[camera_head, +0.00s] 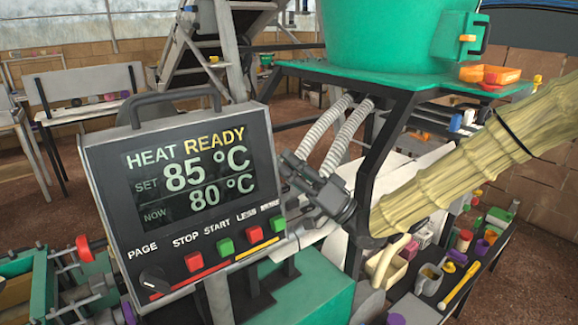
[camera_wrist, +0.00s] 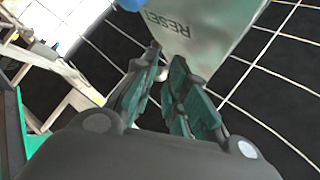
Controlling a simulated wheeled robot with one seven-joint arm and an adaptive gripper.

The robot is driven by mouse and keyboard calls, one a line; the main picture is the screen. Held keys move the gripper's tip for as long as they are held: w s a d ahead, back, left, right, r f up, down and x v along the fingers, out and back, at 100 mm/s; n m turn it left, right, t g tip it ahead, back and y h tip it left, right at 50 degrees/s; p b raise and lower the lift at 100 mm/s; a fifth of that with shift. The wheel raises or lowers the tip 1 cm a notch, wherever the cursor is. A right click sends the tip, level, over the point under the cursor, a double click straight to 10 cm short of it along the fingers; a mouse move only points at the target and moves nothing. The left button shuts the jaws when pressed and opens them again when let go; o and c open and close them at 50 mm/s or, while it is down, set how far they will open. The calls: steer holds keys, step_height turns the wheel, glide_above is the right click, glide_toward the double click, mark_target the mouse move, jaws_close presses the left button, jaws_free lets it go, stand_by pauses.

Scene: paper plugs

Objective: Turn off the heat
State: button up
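The grey control box (camera_head: 110,190) stands at left centre in the head view. Its screen (camera_head: 190,175) reads HEAT READY, SET 85 °C, NOW 80 °C. Below are a black PAGE knob (camera_head: 152,281), a red STOP button (camera_head: 194,261), a green START button (camera_head: 225,246), a red LESS button (camera_head: 254,234) and a green button (camera_head: 277,223) with a partly covered label. My gripper (camera_head: 287,166) is beside the box's right edge, apart from the buttons. In the wrist view its teal fingers (camera_wrist: 165,58) have a narrow gap and hold nothing visible.
In the wrist view, a pale panel marked RESET (camera_wrist: 200,30) is close to the right finger. A green tub (camera_head: 385,35) stands on a green-topped frame (camera_head: 345,78) above my gripper. Two ribbed hoses (camera_head: 335,130) hang behind it. A cluttered shelf (camera_head: 415,308) is at lower right.

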steer(key=o, duration=0.5)
steer(key=shift+w+a, duration=0.1)
steer(key=shift+c, duration=0.2)
steer(key=v, duration=1.2)
steer(key=shift+f, duration=0.1)
